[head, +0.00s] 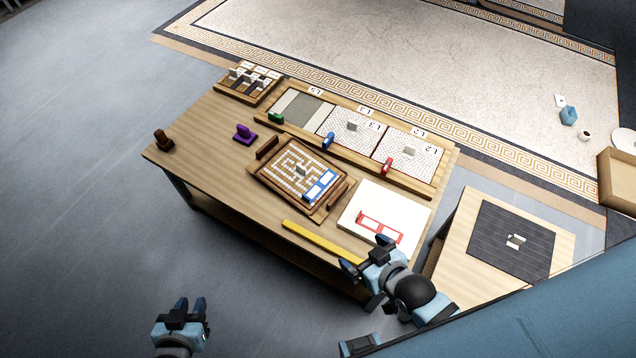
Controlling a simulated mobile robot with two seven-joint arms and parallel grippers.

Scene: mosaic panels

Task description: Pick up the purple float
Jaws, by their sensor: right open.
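The purple float (245,134) is a small block with a raised handle. It sits on the left part of the wooden table (213,158), in the head view, with nothing holding it. My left gripper (191,303) is at the bottom left, over the grey floor and in front of the table, well away from the float. Its fingers look apart and empty. My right gripper (366,254) is at the table's front edge, near the yellow strip and white board, far to the right of the float. It is open and empty.
A brown block (163,141) stands left of the float and a green float (276,118) to its right. A framed mosaic panel (266,180), yellow strip (318,240) and white board (417,210) lie nearer.

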